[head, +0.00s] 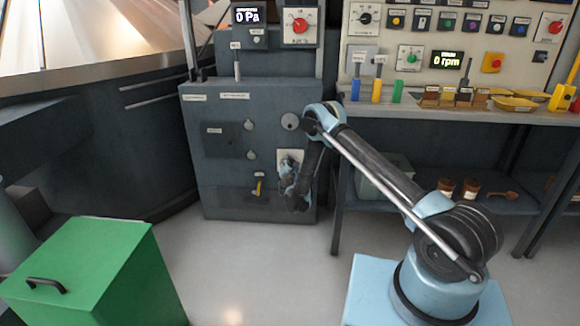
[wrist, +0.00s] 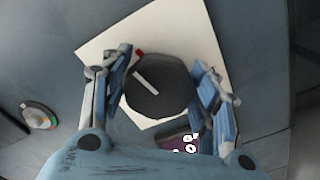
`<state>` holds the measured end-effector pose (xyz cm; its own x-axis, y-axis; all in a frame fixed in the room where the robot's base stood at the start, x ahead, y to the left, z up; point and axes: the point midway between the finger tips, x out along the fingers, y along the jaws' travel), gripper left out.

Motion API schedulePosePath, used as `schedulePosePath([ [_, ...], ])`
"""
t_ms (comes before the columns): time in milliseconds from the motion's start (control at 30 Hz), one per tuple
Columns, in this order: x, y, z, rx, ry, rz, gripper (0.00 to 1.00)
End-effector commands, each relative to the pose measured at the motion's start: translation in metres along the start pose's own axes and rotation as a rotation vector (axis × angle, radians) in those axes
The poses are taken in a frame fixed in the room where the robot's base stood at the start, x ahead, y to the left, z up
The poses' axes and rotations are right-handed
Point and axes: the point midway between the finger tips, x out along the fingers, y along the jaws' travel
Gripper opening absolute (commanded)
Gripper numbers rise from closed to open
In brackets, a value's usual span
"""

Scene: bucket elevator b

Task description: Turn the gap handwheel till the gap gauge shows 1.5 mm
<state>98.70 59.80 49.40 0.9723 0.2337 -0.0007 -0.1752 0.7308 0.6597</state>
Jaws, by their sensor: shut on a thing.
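The handwheel (wrist: 155,98), a dark round knob with a white line mark, sits on a pale square plate (wrist: 168,32) in the wrist view. A small red mark shows on the plate at the knob's upper left. My gripper (wrist: 163,78) has one finger on each side of the knob and is shut on it. A small dark display (wrist: 180,143) with white characters lies below the knob; it is partly hidden by my gripper and I cannot read it. In the head view my gripper (head: 289,172) is at the grey cabinet's front and covers most of the knob.
The grey cabinet (head: 220,180) has other knobs and a small yellow handle (head: 258,187). A shelved bench (head: 440,110) with tools stands at the right. A green bin (head: 110,265) stands at the front left. The floor between is clear.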

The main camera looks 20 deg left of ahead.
Motion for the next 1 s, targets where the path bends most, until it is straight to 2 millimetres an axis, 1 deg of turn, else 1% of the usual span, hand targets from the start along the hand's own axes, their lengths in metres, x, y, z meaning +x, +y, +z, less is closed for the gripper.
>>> schedulePosePath([
  [600,0.0011,-0.0067,0.0006,0.581,-0.005,-0.004,0.32],
  [800,0.001,-0.0082,0.0001,0.74,-0.006,-0.004,0.32],
  [1000,0.0008,-0.0089,-0.0007,0.858,-0.006,-0.004,0.32],
])
